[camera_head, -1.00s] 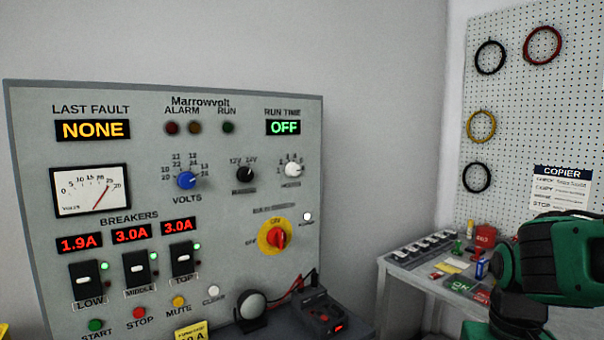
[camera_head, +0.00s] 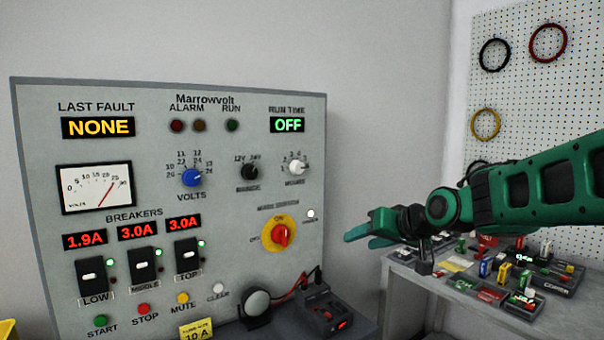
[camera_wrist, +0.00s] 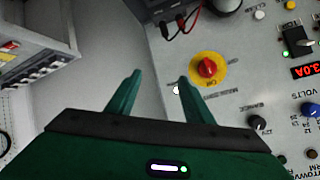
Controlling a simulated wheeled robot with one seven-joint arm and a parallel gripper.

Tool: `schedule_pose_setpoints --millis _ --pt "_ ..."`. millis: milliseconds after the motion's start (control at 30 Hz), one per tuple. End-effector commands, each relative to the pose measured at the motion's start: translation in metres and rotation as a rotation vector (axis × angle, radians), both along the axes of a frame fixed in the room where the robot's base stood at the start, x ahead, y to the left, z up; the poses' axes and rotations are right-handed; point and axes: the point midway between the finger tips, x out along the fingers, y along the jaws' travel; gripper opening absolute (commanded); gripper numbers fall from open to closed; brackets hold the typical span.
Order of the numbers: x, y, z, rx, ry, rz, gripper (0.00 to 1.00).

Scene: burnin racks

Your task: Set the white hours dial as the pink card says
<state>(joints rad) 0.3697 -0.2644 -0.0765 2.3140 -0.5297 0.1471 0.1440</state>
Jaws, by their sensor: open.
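The white hours dial (camera_head: 296,167) is on the upper right of the grey panel, below the green OFF run time display (camera_head: 287,125). Its pointer and scale are too small to read surely. In the wrist view I cannot make the dial out; my gripper's body covers that part of the panel. My gripper (camera_head: 358,238) is open and empty, to the right of the panel and lower than the dial, apart from it. Its two spread fingers also show in the wrist view (camera_wrist: 159,78). I see no pink card in any view.
The black range dial (camera_head: 249,172) and blue volts dial (camera_head: 191,178) are left of the white one. The red main switch (camera_head: 280,235) is below it. A black meter with leads (camera_head: 325,312) stands below. A cluttered bench (camera_head: 400,270) is at right.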

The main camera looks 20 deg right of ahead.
Motion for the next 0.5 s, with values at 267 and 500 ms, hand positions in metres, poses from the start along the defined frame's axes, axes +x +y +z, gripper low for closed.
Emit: schedule_pose_setpoints --millis 267,500 --pt "0.067 0.053 0.119 0.227 -0.403 0.118 0.47" --pt "0.079 0.067 0.148 0.297 -0.489 0.145 0.47"
